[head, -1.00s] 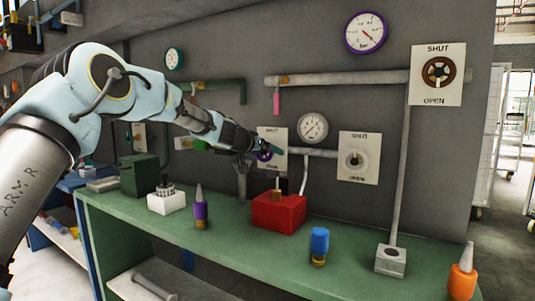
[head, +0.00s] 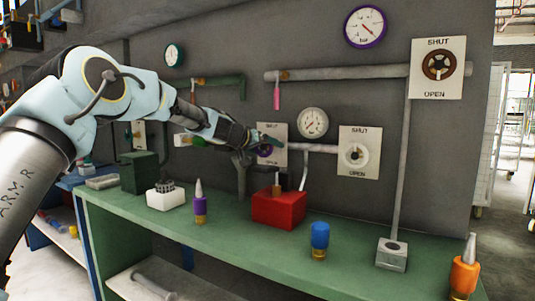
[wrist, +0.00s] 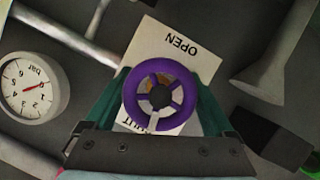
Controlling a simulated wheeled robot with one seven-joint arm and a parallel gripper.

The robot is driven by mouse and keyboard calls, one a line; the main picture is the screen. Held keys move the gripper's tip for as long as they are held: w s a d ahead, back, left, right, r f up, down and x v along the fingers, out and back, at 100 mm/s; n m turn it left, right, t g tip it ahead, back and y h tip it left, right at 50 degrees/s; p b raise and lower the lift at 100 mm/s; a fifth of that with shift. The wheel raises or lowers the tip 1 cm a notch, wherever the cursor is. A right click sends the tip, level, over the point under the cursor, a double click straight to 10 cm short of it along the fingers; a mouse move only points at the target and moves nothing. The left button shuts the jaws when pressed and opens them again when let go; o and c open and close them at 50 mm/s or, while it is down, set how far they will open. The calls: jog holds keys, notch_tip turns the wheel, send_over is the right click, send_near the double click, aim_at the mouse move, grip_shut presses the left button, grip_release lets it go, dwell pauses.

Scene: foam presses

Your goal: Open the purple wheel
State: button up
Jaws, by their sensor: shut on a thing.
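The purple wheel (wrist: 163,92) is a spoked handwheel in front of a white SHUT/OPEN plate (wrist: 148,50), which shows upside down and tilted in the wrist view. My gripper (wrist: 161,97) has its two green fingers on either side of the wheel's rim, shut on it. A pale pointer mark on the wheel lies toward the word SHUT in the wrist view. In the head view the wheel (head: 264,150) is partly hidden behind my gripper (head: 272,141), and its plate (head: 281,157) shows beside it.
A white-faced gauge (head: 312,122) and another SHUT/OPEN plate with a white wheel (head: 354,155) are to the right. A brown wheel (head: 438,65) is higher up. Below, the green bench (head: 230,231) carries a red block (head: 279,208), a blue-capped bottle (head: 319,236) and other small items.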

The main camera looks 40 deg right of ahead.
jog(key=n+g+b, duration=0.1)
jog(key=b, duration=0.1)
jog(key=n+h+b, duration=0.1)
jog(key=n+b, duration=0.1)
jog(key=shift+f+g, duration=0.25)
jog(key=shift+g, duration=0.15)
jog(key=n+g+h+b, duration=0.1)
jog(key=n+b, duration=0.2)
jog(key=b, duration=0.1)
jog(key=shift+s, duration=0.1)
jog(key=n+b, duration=0.1)
jog(key=n+h+b, duration=0.1)
jog(key=n+b, duration=0.1)
jog(key=n+g+h+b, duration=0.1)
jog(key=b, duration=0.1)
jog(key=shift+r, duration=0.25)
jog(key=shift+r+n+h+b, duration=0.25)
jog(key=shift+n+h+b, duration=0.15)
jog(key=shift+n+b, duration=0.7)
jog(key=o, duration=1.1)
jog(key=shift+r, duration=0.1)
